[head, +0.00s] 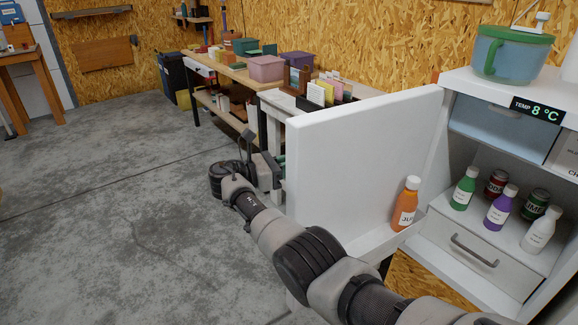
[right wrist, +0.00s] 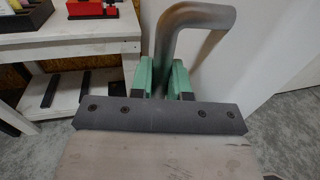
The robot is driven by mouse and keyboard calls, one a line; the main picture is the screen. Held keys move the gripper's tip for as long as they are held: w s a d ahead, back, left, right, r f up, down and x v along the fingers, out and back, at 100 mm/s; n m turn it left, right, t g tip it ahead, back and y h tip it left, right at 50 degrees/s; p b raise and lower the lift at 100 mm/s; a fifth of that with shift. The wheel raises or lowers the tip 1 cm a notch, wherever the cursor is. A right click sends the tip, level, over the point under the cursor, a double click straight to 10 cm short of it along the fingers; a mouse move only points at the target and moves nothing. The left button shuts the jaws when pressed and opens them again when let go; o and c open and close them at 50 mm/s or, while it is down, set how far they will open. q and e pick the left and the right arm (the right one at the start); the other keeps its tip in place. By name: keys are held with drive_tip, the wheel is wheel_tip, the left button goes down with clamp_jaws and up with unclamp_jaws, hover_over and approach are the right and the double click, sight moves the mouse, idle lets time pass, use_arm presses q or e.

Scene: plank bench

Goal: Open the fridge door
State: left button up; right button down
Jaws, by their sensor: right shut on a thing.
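The small white fridge (head: 470,82) stands at the right of the head view. Its door (head: 355,150) is swung wide open, so the inside shows. My right arm reaches in from the lower right, in front of the door. My right gripper (head: 279,165) is at the door's far free edge, its fingers partly hidden there. In the right wrist view, the green fingers of my right gripper (right wrist: 163,80) are shut on the bent grey metal door handle (right wrist: 192,16). The door's white outer face (right wrist: 250,50) is beside the handle. My left gripper is not in view.
An orange juice bottle (head: 405,205) stands on the door's shelf. Bottles and cans stand inside above a drawer (head: 470,248). A green-lidded jug (head: 510,55) is on top. A workbench (head: 226,70) with boxes stands behind the door. The concrete floor (head: 110,200) at left is clear.

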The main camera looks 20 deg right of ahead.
drive_tip(key=c, duration=1.1)
unclamp_jaws()
drive_tip(key=shift+d, duration=0.15)
